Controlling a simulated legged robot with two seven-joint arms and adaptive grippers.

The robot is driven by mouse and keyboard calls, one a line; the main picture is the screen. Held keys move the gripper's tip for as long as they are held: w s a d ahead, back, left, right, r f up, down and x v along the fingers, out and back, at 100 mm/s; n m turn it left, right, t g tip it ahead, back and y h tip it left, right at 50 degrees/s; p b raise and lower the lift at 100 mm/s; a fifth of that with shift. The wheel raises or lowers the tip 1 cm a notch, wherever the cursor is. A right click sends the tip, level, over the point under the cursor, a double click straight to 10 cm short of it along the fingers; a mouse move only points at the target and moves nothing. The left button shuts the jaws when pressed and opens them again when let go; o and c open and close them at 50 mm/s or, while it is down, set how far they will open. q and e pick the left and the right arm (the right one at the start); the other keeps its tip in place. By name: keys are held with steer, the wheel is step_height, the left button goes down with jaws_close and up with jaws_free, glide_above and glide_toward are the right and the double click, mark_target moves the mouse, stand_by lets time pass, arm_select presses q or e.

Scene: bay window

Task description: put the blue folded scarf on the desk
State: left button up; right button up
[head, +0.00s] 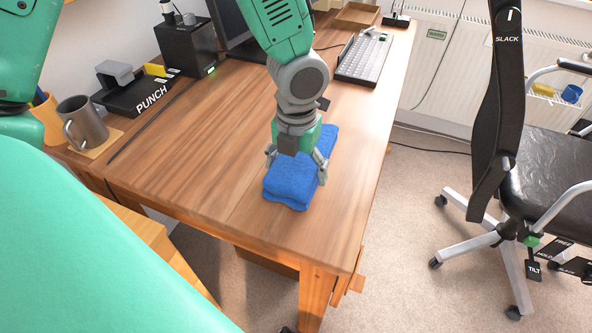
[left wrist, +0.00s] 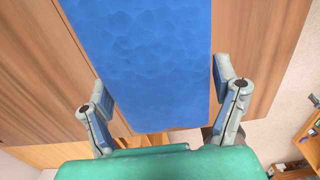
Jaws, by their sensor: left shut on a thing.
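The blue folded scarf (head: 290,189) is at the near right part of the wooden desk (head: 205,150), inside the desk's edges. My left gripper (head: 296,164) comes down over it from above, with a finger on each side, shut on the scarf. In the left wrist view the scarf (left wrist: 150,60) fills the space between the two fingers, with wood grain on both sides of it. The scarf lies flat and level, at or just above the desk top; I cannot tell whether it touches. My right gripper is not in view.
A keyboard (head: 364,57), black hole punch (head: 140,92) and grey mug (head: 83,122) stand on the desk. A black office chair (head: 545,165) is on the carpet at right. The desk top left of the scarf is clear.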

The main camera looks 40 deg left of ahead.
arm_select(q)
steer(key=shift+d, duration=0.45)
steer(key=shift+d+r, duration=0.1)
steer(key=shift+d, duration=0.3)
steer(key=o, duration=0.9)
steer(key=shift+o, duration=1.4)
steer(key=shift+a, duration=0.2)
steer(key=shift+a+f, duration=0.2)
steer(key=shift+a, duration=0.4)
steer(key=r+p, duration=0.1)
steer(key=r, duration=0.1)
steer(key=d+r, duration=0.1)
steer(key=r, duration=0.2)
steer(key=r+p, duration=0.1)
steer(key=r, duration=0.1)
steer(key=shift+d+r+p, duration=0.2)
steer(key=shift+r+p, duration=0.1)
steer(key=shift+r, duration=0.1)
steer(key=shift+a+r+p, duration=0.15)
steer(key=shift+r+p, duration=0.45)
steer(key=shift+r, duration=1.7)
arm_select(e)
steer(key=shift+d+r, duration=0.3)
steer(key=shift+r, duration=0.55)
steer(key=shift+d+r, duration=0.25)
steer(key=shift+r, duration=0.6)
